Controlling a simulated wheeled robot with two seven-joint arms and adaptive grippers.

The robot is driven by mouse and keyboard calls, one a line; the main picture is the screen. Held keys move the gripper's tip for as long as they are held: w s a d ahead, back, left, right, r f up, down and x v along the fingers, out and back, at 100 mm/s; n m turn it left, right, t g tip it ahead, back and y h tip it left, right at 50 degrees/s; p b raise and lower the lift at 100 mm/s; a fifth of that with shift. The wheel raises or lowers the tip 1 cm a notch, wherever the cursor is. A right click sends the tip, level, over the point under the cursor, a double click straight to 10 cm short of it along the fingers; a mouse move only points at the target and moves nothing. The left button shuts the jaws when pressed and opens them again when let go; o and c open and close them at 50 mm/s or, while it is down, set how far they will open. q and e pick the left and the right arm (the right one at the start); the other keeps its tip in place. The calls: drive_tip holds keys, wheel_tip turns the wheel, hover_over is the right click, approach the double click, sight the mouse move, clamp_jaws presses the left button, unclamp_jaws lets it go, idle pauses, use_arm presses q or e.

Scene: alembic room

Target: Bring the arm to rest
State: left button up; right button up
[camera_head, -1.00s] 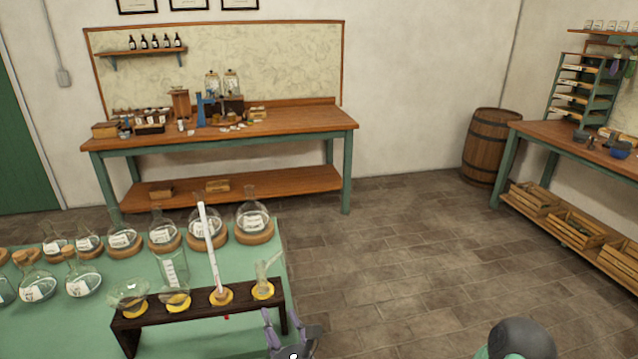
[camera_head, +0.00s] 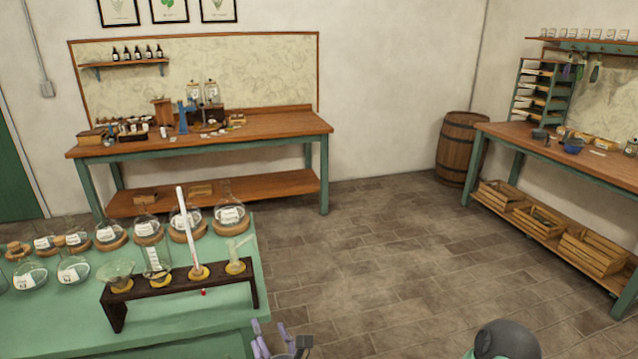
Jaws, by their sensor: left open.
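My left gripper (camera_head: 270,340) shows at the bottom edge, just right of the near green table's corner. Its purple fingers are apart, with nothing seen between them, and it is clear of the glassware. Most of its arm is below the picture. A rounded dark and green part of my own body (camera_head: 505,342) shows at the bottom right. My right gripper is not in view.
The green table (camera_head: 200,335) holds a dark wooden rack (camera_head: 185,284) with several glass vessels and a tall white stick (camera_head: 189,230). Round flasks on cork rings (camera_head: 229,215) stand behind. Workbenches (camera_head: 245,135) and a barrel (camera_head: 460,148) line the walls. The middle floor is open.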

use_arm(q)
wheel_tip(320, 180, down, 22)
drive_tip(key=r+m+g+h+p, duration=0.1)
drive_tip(key=m+g+h+p, duration=0.5)
drive_tip(key=m, duration=1.6)
drive_tip(key=s+f+m+g+h, duration=0.2)
drive_tip(key=s+f+m+g, duration=0.3)
drive_tip(key=s, duration=0.4)
drive_tip(key=s+d+f+m+g+h, duration=0.1)
drive_tip(key=s+f+m+g+h, duration=0.2)
drive_tip(key=s+f+m, duration=0.5)
drive_tip(key=shift+s+f+m+g+h, duration=0.2)
drive_tip(key=shift+s+m+g+h, duration=0.1)
drive_tip(key=shift+s+m+g, duration=0.7)
drive_tip(key=shift+d, duration=0.1)
